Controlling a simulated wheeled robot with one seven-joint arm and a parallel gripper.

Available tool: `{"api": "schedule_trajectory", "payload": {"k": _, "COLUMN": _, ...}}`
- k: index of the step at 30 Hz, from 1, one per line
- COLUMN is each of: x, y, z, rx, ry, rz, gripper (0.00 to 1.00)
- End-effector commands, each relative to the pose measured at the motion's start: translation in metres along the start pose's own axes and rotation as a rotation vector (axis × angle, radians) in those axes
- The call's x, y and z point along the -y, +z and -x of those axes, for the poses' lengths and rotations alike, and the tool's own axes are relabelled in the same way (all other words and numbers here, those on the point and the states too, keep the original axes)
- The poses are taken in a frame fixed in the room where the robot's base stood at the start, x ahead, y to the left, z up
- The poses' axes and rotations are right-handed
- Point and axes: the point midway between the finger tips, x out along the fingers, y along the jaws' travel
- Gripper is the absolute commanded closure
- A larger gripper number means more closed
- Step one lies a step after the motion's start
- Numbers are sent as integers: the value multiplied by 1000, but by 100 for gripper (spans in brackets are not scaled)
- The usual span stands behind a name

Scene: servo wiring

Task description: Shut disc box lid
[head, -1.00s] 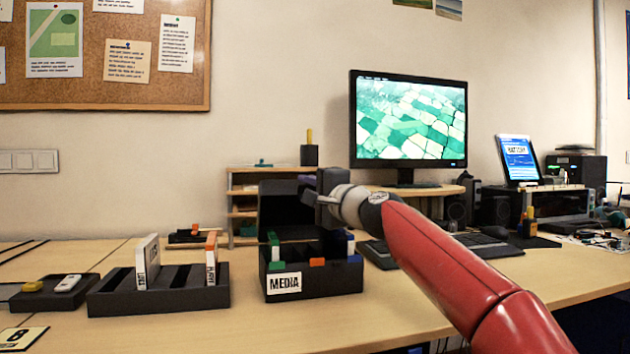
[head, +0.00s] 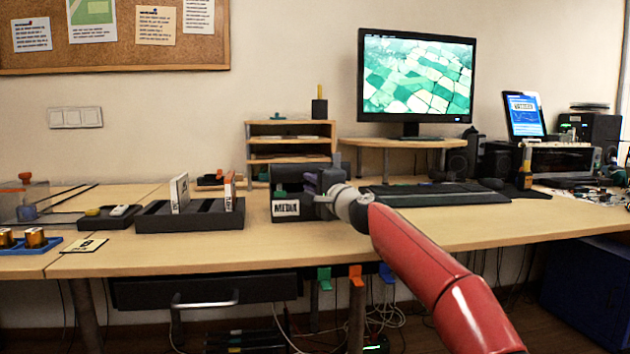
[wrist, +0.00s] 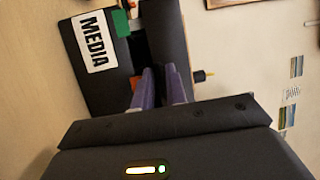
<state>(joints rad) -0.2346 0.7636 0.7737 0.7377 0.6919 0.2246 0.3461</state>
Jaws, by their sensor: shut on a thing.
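The disc box (head: 285,210) is a dark box with a white MEDIA label on its front, standing on the desk. Its dark lid (head: 295,174) stands raised at the back of the box. My gripper (head: 322,184) is at the right side of the lid and hides part of it and the box's right end. In the wrist view, the two purple-grey fingers (wrist: 160,88) are close together on the edge of the dark lid (wrist: 165,35). The box's label side (wrist: 95,45) and a green tab (wrist: 121,22) show beside them.
A slotted dark rack (head: 190,214) with upright cases stands left of the box. A small shelf (head: 290,140) stands behind it. The keyboard (head: 435,193) lies to the right. The desk front (head: 200,252) is clear.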

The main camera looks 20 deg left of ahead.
Motion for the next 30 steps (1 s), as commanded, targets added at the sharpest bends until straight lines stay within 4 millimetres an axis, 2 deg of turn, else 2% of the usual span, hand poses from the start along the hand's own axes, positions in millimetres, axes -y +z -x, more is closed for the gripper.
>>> {"api": "schedule_trajectory", "payload": {"k": 16, "x": 1, "y": 0, "z": 0, "rx": -3, "ry": -6, "rz": 2, "gripper": 100}}
{"api": "schedule_trajectory", "payload": {"k": 17, "x": 1, "y": 0, "z": 0, "rx": -3, "ry": -7, "rz": 2, "gripper": 84}}
{"api": "schedule_trajectory", "payload": {"k": 24, "x": 0, "y": 0, "z": 0, "rx": -2, "ry": -5, "rz": 1, "gripper": 54}}
{"api": "schedule_trajectory", "payload": {"k": 30, "x": -2, "y": 0, "z": -1, "rx": -1, "ry": -3, "rz": 1, "gripper": 54}}
